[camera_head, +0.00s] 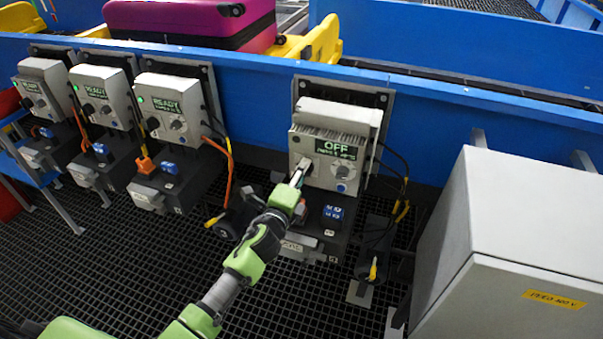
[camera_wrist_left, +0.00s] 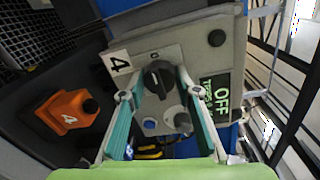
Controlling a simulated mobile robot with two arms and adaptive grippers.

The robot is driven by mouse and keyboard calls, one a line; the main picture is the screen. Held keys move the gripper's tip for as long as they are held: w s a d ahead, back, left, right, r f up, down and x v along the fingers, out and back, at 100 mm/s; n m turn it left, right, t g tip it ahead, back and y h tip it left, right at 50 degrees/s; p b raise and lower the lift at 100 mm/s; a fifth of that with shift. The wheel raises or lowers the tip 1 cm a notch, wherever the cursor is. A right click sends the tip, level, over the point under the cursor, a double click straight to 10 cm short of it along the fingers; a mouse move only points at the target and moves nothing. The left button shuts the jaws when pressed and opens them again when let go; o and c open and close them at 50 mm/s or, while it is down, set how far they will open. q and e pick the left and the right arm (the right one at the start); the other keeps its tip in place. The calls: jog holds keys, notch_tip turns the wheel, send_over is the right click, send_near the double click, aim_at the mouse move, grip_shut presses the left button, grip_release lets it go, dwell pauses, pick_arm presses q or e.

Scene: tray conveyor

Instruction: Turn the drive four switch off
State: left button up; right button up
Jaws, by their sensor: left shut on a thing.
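The drive four box (camera_head: 328,150) is a grey unit on the blue wall, and its display (camera_head: 335,149) reads OFF. In the left wrist view its panel carries a "4" label (camera_wrist_left: 118,63) and a black rotary switch (camera_wrist_left: 158,78) beside the OFF display (camera_wrist_left: 221,100). My left gripper (camera_head: 299,172) reaches the left of the panel in the head view. In the left wrist view my left gripper (camera_wrist_left: 160,95) has one finger on each side of the switch knob and is shut on it. In the head view the gripper largely hides the switch. My right gripper is in neither view.
Several similar drive boxes (camera_head: 172,112) at the left show READY with green lights. A large grey cabinet (camera_head: 520,240) stands at the right. An orange part marked 4 (camera_wrist_left: 68,117) sits beside the panel. Cables hang around the box. A magenta suitcase (camera_head: 200,20) lies behind the wall.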

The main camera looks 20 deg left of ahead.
pick_arm(q)
jog(key=o, duration=1.1)
jog(key=shift+s, duration=0.1)
jog(key=s, duration=1.1)
jog(key=shift+s+a+r, duration=0.2)
jog(key=shift+s+r, duration=0.2)
jog(key=s+a+f+n+g, duration=0.1)
jog(key=s+f+n+g, duration=0.3)
jog(key=f, duration=0.8)
jog(key=s+a+f+n+g, duration=0.15)
jog(key=s+f, duration=0.35)
jog(key=f, duration=0.7)
jog(key=s+f+n+g, duration=0.3)
jog(key=s+f, duration=0.2)
jog(key=f, duration=0.7)
jog(key=s+f+n+g, duration=0.2)
jog(key=s+f, duration=0.4)
jog(key=s, duration=0.5)
jog(key=s+f+n+g, duration=0.3)
jog(key=s+f, duration=0.3)
jog(key=s, duration=0.5)
jog(key=s+f+n+g, duration=0.2)
jog(key=s+f+n, duration=0.3)
jog(key=s, duration=0.7)
jog(key=shift+a+f+g+y, duration=0.3)
jog(key=shift+f+g, duration=0.05)
jog(key=shift+f, duration=0.35)
